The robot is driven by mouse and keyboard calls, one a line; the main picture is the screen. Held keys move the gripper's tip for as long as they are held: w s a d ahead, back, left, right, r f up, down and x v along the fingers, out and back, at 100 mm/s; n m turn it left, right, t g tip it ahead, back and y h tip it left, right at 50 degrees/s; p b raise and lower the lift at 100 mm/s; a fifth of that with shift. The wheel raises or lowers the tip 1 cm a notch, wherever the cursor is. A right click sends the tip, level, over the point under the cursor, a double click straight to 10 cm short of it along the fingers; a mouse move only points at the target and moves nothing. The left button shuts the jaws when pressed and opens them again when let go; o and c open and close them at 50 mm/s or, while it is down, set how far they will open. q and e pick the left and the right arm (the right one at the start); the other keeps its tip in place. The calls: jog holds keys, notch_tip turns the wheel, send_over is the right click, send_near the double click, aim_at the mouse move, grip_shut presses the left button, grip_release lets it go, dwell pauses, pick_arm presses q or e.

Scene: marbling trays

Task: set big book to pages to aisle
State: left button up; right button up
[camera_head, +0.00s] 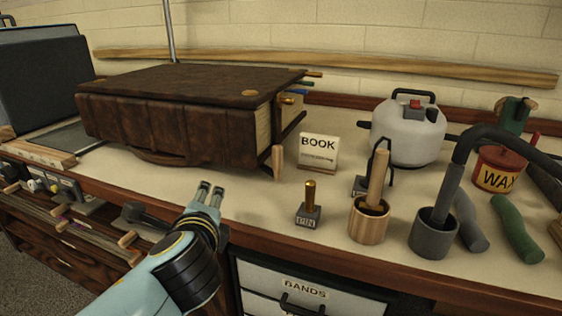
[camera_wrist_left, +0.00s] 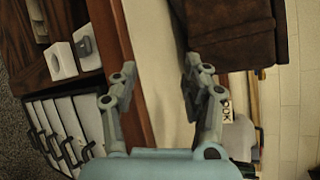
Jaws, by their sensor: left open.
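The big book (camera_head: 185,88) has a dark brown leather cover and lies flat on the bench at the left. Its ribbed spine with a strap handle (camera_head: 150,156) faces the front, and pale page edges (camera_head: 263,128) show at its right end. In the left wrist view the book (camera_wrist_left: 235,35) is at the upper right. My left gripper (camera_head: 208,193) is open and empty, in front of the book near the bench's front edge and apart from the book. Its spread fingers also show in the left wrist view (camera_wrist_left: 160,77). My right gripper is not in view.
A BOOK sign (camera_head: 318,152) stands right of the book. A small brass-handled stamp (camera_head: 308,214), a wooden pot (camera_head: 369,222), a dark grey cup (camera_head: 434,236), a white canister (camera_head: 408,130) and a WAX tin (camera_head: 498,170) crowd the right. BANDS drawers (camera_head: 300,290) are below the edge.

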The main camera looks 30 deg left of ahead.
aim_at(276, 164)
pick_arm(q)
jog(key=w+d+m+t, duration=0.1)
jog(key=m, duration=0.1)
jog(key=w+d+r+m+t, duration=0.1)
jog(key=w+m, duration=0.1)
jog(key=m, duration=0.1)
jog(key=w+r+m+t, duration=0.1)
jog(key=w+m, duration=0.1)
jog(key=m, duration=0.1)
jog(key=shift+w+d+t, duration=0.25)
jog(key=shift+d+t, duration=0.05)
jog(key=shift+d, duration=0.1)
jog(key=w+d+m+t, duration=0.1)
jog(key=m, duration=0.1)
jog(key=w+d+m+t+h, duration=0.1)
jog(key=d+m, duration=0.1)
jog(key=m, duration=0.1)
jog(key=w+d+m+h, duration=0.1)
jog(key=w+m, duration=0.1)
jog(key=m, duration=0.1)
jog(key=shift+d+t, duration=0.15)
jog(key=shift+t, duration=0.25)
jog(key=shift+w+m+h, duration=0.3)
jog(key=shift+w, duration=0.05)
jog(key=x, duration=1)
grip_shut()
jog(key=shift+f, duration=0.2)
